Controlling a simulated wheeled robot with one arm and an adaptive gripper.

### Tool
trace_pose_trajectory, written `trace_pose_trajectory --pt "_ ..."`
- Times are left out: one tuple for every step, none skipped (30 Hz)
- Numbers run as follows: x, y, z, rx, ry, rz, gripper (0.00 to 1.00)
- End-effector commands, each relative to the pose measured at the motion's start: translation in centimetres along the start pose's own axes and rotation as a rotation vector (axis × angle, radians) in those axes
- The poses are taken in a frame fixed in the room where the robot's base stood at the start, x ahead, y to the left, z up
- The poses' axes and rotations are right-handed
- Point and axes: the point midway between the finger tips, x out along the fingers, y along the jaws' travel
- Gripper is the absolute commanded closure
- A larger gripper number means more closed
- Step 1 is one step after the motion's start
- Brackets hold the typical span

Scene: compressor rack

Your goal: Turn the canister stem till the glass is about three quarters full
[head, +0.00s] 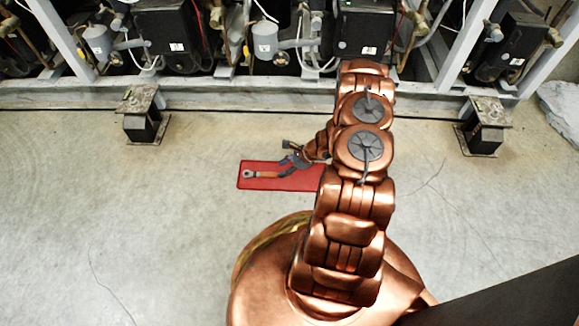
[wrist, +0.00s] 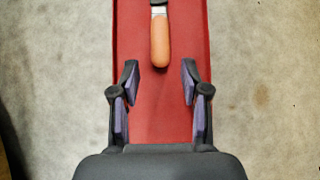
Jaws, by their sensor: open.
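A tool with an orange handle (head: 271,174) and a metal ring-like end lies on a red mat (head: 297,184) on the floor in the head view. In the wrist view, the orange handle (wrist: 160,42) lies on the red mat (wrist: 140,125) and points toward my gripper (wrist: 160,78). My gripper is open and empty, its fingers just short of the handle end and to either side of its line. Grey canisters (head: 265,40) (head: 97,43) stand on the rack at the back. I cannot make out a stem or a glass.
The compressor rack, with black compressors (head: 367,28), pipes and wires, runs along the back behind a grey rail (head: 200,92). Rusty-topped feet (head: 142,115) (head: 485,125) stand in front. The concrete floor around the mat is clear. A pale block (head: 562,108) lies at far right.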

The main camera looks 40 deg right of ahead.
Motion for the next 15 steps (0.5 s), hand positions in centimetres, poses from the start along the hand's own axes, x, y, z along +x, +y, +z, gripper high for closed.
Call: trace_pose_trajectory --pt "0.7 0.1 -0.1 -0.002 0.000 0.002 0.54" --pt "1.1 0.0 -0.1 -0.001 0.000 0.001 0.54" --pt "1.5 0.0 -0.1 -0.001 0.000 0.001 0.54" --pt "1.8 0.0 -0.1 -0.002 0.000 0.001 0.54" --pt "2.1 0.0 0.0 -0.002 -0.001 0.001 0.54" --pt "2.3 0.0 0.2 -0.002 -0.001 0.001 0.54" --pt "2.5 0.0 0.3 -0.003 -0.001 0.001 0.54" --pt "2.8 0.0 0.2 -0.003 -0.001 0.001 0.54" --pt "3.1 0.0 0.2 -0.003 -0.001 0.001 0.54" --pt "3.3 0.0 0.1 -0.002 0.000 0.001 0.54" --pt "3.5 0.0 0.1 -0.002 0.000 0.001 0.54" --pt "3.9 0.0 0.1 -0.002 0.000 0.001 0.54" --pt "4.2 0.0 0.1 -0.002 0.000 0.001 0.54" --pt "4.4 0.0 0.2 -0.003 0.000 0.001 0.54" --pt "4.6 0.0 0.1 -0.003 0.000 0.001 0.54"
